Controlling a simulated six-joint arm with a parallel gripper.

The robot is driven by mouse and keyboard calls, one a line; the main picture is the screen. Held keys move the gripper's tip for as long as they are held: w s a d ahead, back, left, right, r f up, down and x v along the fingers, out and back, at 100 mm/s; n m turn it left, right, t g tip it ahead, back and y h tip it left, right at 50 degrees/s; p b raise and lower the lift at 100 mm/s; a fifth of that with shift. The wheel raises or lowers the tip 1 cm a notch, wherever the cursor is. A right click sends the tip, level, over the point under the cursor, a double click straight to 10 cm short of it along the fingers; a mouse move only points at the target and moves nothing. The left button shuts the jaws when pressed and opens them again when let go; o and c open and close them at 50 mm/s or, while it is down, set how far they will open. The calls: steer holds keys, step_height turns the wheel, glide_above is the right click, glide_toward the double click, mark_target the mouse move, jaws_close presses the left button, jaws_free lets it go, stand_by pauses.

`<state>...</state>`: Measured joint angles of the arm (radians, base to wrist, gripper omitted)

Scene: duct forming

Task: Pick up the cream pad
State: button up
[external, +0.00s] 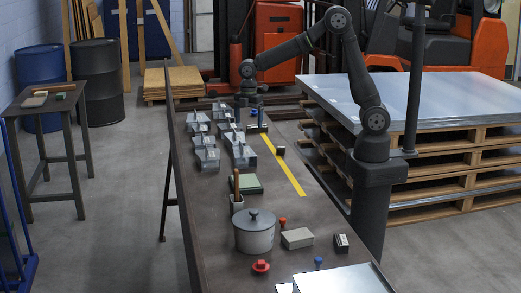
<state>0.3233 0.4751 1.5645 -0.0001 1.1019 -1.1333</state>
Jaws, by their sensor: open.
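A pale, cream-grey block (297,238) lies flat on the dark bench in the near half, to the right of a lidded grey pot (255,233). It looks most like the cream pad, though a small pale item (40,93) also lies on the side table at left. I cannot tell for sure which is the pad. My gripper (250,103) is at the far part of the bench, low over it, well away from both. It is small and dark here; its fingers are hard to make out, and nothing shows held in it.
Several grey metal parts (240,150) stand in rows at the far bench, by a yellow line (284,167). A green block (247,184), a holder with a wooden handle (237,203), red knobs and a shiny sheet (343,280) share the near bench.

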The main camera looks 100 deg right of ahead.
step_height(320, 180, up, 9)
steer(key=w+a+f+n, duration=0.1)
steer(key=w+a, duration=0.2)
steer(key=a, duration=0.4)
steer(key=w+a+n, duration=0.2)
steer(key=w+a, duration=0.2)
steer(key=a, duration=0.3)
steer(key=n, duration=0.7)
glide_above(298, 234)
step_height(298, 234, down, 17)
steer(key=shift+w+a+r, duration=0.1)
steer(key=shift+a, duration=0.05)
steer(key=shift+f, duration=3.1)
steer(key=c, duration=0.6)
